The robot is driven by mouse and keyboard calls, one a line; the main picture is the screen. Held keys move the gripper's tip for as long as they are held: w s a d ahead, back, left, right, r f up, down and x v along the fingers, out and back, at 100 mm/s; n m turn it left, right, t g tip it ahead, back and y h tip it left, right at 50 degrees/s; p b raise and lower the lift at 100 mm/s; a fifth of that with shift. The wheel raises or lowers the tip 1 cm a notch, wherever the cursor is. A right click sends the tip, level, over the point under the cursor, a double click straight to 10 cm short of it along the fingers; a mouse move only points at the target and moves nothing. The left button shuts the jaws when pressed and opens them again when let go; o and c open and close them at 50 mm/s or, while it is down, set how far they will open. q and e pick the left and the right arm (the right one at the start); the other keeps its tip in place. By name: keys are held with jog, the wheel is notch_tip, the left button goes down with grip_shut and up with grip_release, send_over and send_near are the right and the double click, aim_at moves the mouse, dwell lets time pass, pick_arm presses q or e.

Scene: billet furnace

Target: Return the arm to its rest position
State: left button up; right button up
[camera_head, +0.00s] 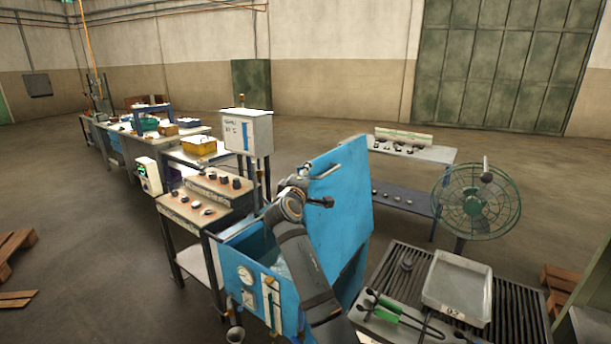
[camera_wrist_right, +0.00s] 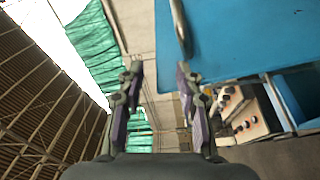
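My right arm (camera_head: 303,258) rises from the bottom of the head view, in front of the blue furnace (camera_head: 243,277). Its wrist is beside the raised blue lid (camera_head: 343,205), near the metal lid handle (camera_head: 326,172). In the right wrist view my right gripper (camera_wrist_right: 159,68) has its two fingers apart with nothing between them. The blue lid (camera_wrist_right: 240,40) and the handle (camera_wrist_right: 181,30) show just beyond the right finger; the handle looks apart from the fingers. Part of the furnace opening is hidden behind my arm. My left gripper is not in view.
A knob panel (camera_head: 197,208) and a control box (camera_head: 246,133) stand left of the furnace. A grated table with a metal tray (camera_head: 458,288) and green-handled tongs (camera_head: 388,305) is at the lower right. A green fan (camera_head: 475,200) stands behind it. Open floor lies at left.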

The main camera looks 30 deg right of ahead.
jog(key=shift+w+d+f, duration=0.15)
jog(key=shift+d, duration=0.05)
dwell(0.4)
